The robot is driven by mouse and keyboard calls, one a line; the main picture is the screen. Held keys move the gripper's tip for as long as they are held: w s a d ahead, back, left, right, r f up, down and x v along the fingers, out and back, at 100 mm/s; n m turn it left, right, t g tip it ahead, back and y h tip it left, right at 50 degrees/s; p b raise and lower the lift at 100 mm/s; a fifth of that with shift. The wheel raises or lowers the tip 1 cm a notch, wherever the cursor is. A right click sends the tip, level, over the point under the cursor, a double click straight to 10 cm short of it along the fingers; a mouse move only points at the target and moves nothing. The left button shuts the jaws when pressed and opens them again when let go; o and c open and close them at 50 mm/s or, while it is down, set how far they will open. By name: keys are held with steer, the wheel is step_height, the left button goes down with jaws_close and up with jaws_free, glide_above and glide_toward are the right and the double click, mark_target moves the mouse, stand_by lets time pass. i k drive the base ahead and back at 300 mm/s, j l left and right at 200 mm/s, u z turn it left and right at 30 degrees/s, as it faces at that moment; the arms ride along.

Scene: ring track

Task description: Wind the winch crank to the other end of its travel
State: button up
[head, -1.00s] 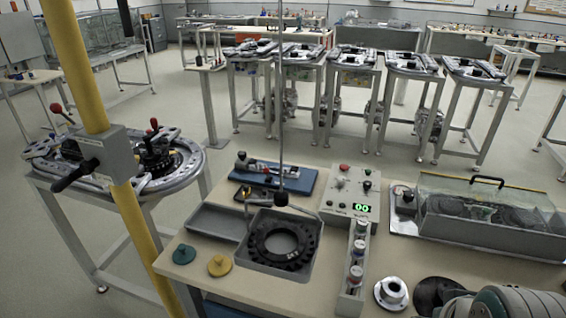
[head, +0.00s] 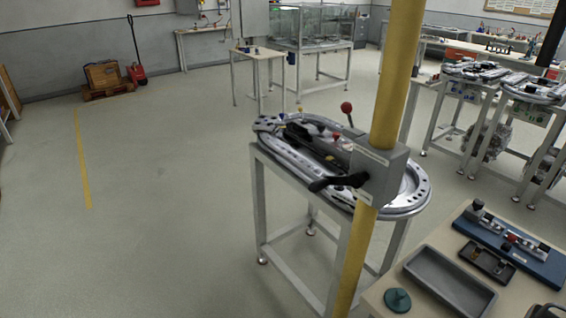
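A black crank (head: 336,183) sticks out to the left from a grey box (head: 383,172), which is likely the winch housing. The box is fixed to a leaning yellow post (head: 396,75) in the middle right of the head view. The crank arm points left and slightly down, and nothing touches it. My gripper is not in view, so its state does not show.
An oval metal track stand (head: 412,205) with a red-knobbed lever (head: 347,108) stands just behind the post. A bench with a grey tray (head: 450,283) and a blue fixture (head: 515,247) fills the lower right. The floor (head: 165,190) at left is clear.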

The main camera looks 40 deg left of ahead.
mark_target(356, 180)
steer(key=j, duration=0.7)
steer(key=i+j+u, duration=0.15)
steer(key=j, duration=1.2)
steer(key=k+j+z, duration=0.1)
steer(key=j, duration=0.35)
steer(key=k+j+z, duration=0.25)
steer(key=z, duration=0.2)
steer(key=k+j+z, duration=0.15)
steer(key=k+z, duration=0.25)
